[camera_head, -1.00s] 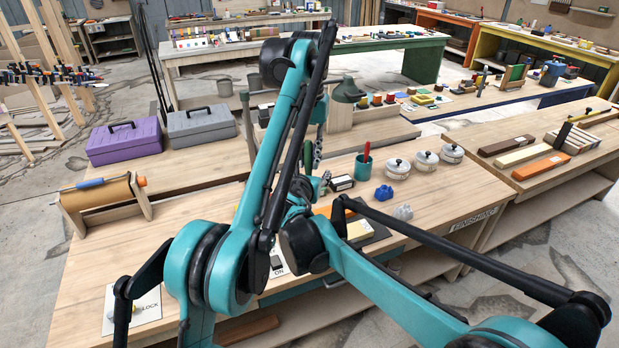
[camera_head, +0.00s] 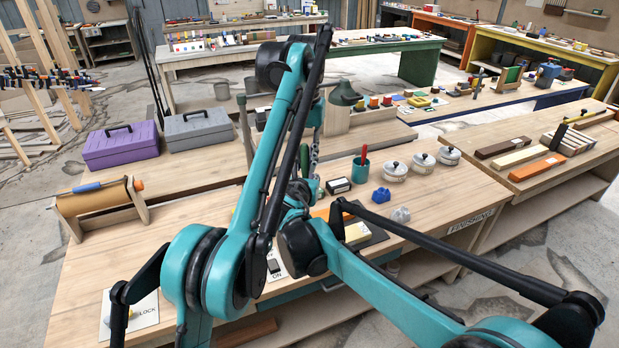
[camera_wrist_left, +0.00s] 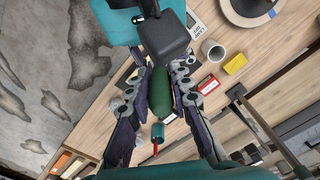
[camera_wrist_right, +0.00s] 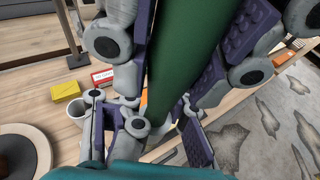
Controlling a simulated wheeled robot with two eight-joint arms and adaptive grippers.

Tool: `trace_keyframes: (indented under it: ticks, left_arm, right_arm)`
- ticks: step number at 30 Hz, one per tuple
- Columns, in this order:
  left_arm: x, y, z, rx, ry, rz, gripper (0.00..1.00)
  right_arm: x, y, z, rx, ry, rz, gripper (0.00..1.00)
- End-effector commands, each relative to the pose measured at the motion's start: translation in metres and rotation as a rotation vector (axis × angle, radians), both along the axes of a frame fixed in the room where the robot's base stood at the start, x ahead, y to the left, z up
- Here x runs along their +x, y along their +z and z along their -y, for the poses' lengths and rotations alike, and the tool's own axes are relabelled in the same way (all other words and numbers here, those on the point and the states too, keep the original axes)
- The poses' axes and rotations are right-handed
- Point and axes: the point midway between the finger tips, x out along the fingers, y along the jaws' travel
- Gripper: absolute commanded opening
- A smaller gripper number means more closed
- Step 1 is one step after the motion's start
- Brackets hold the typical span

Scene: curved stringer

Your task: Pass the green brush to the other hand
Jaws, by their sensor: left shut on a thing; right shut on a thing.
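The green brush (camera_wrist_left: 160,92) shows in the left wrist view as a dark green rounded length between grey and purple finger links. My left gripper (camera_wrist_left: 162,82) is shut on it. In the right wrist view the brush is a long green shaft (camera_wrist_right: 190,38) running up between purple ribbed pads. My right gripper (camera_wrist_right: 182,62) is shut on it too, so both hands hold it. The bristle end cannot be made out. In the head view my teal arms cross over the bench and hide most of the brush and both grippers.
Below the hands is a wooden workbench (camera_head: 200,240). On it stand a teal cup with a red-handled tool (camera_head: 361,170), white lidded pots (camera_head: 395,172) and a blue block (camera_head: 381,195). Purple (camera_head: 121,145) and grey (camera_head: 198,128) toolboxes stand behind left.

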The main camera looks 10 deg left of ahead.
Motion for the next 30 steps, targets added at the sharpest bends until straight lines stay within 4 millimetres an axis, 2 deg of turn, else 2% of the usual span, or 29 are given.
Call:
trace_keyframes:
  ticks: [10, 11, 12, 13, 23, 26, 30]
  left_arm:
    - [0.001, 0.000, -0.002, 0.004, 0.001, 0.001, 0.00]
    - [0.001, 0.000, -0.002, 0.003, 0.001, 0.001, 0.28]
    - [0.001, 0.000, -0.001, 0.003, 0.001, 0.001, 0.38]
    - [0.001, 0.000, -0.001, 0.003, 0.001, 0.001, 0.44]
    - [0.003, 0.000, 0.000, 0.002, 0.010, 0.013, 0.44]
    - [0.017, 0.002, -0.003, 0.006, 0.062, 0.080, 0.44]
    - [0.054, 0.014, -0.011, 0.001, 0.200, 0.266, 0.44]
  right_arm:
    - [0.000, 0.001, 0.001, -0.001, -0.002, 0.001, 0.00]
    - [0.000, 0.001, 0.001, -0.001, -0.002, 0.001, 0.00]
    - [0.000, 0.001, 0.001, -0.001, -0.002, 0.001, 0.00]
    - [0.000, 0.001, 0.001, 0.000, -0.001, 0.001, 0.00]
    - [0.000, 0.000, -0.001, 0.000, 0.001, 0.001, 0.00]
    - [0.000, 0.000, -0.001, 0.001, 0.002, 0.001, 0.00]
    - [0.000, 0.000, -0.001, 0.001, 0.002, 0.001, 0.00]
